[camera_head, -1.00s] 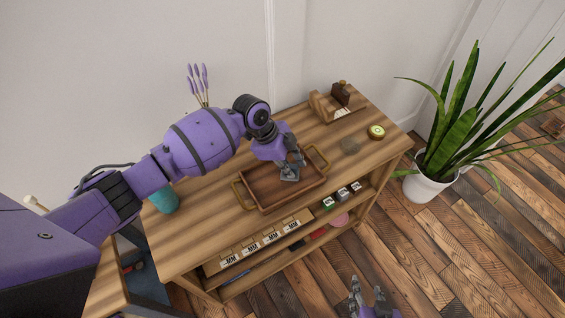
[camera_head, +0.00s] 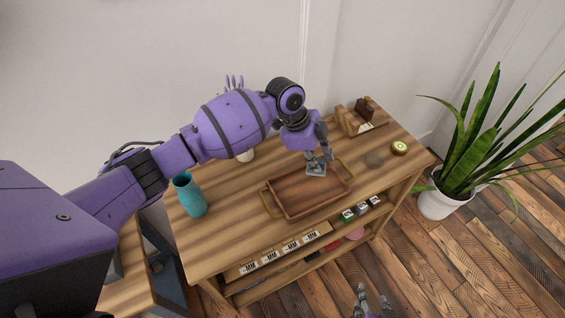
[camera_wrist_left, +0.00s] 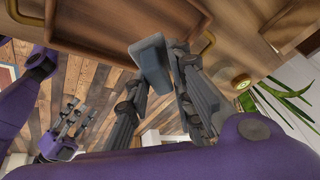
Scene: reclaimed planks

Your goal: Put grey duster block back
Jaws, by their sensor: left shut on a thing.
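My left gripper (camera_head: 318,158) is shut on a grey block (camera_wrist_left: 151,62), which also shows in the head view (camera_head: 316,171). It holds the block at the back right part of the brown wooden tray (camera_head: 283,214) with brass handles. In the left wrist view the block sits at the fingertips, beside the tray's rim; I cannot tell whether it touches the tray. My right gripper (camera_head: 373,301) is open and empty, low in front of the bench; it also shows in the left wrist view (camera_wrist_left: 75,120).
Small labelled blocks (camera_head: 362,208) line the front shelf beside piano-patterned cards (camera_head: 284,248). A potted plant (camera_head: 440,200) stands right.

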